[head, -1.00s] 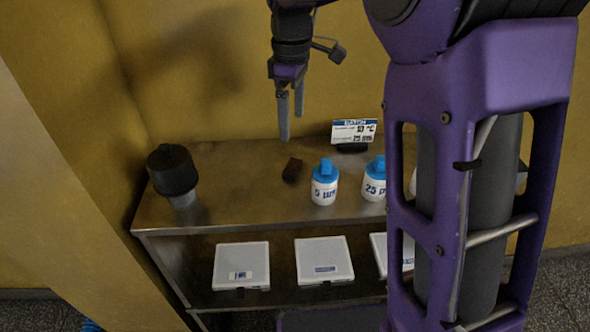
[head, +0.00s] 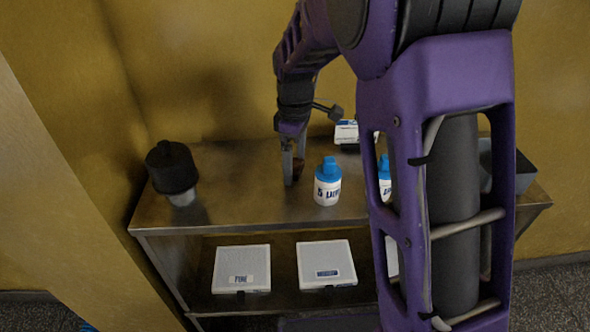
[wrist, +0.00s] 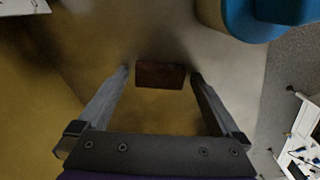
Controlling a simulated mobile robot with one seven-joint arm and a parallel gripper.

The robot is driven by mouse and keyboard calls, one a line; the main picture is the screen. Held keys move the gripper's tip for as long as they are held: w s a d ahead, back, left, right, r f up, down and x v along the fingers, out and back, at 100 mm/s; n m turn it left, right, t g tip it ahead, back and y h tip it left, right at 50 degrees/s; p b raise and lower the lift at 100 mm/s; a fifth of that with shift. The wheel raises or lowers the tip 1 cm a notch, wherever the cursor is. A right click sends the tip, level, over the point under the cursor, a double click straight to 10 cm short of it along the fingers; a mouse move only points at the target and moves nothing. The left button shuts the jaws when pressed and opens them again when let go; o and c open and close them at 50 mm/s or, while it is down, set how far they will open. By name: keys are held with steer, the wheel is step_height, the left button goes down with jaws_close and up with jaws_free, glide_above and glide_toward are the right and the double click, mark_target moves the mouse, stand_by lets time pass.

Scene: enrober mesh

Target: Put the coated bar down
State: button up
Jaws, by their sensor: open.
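The coated bar (wrist: 160,75) is a small dark brown block. In the wrist view it lies between the two fingertips, with a narrow gap showing on each side. In the head view the bar (head: 299,169) is on the metal table top, partly hidden by a finger. My gripper (head: 293,172) is open and pointing down, its fingers on either side of the bar. I cannot tell whether either finger touches it.
A white bottle with a blue cap (head: 327,183) stands close to the right of my gripper. A black-topped container (head: 173,172) stands at the left. White flat boxes (head: 242,269) lie on the lower shelf. The table between container and gripper is clear.

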steer(key=c, duration=0.9)
steer(key=shift+r, duration=0.15)
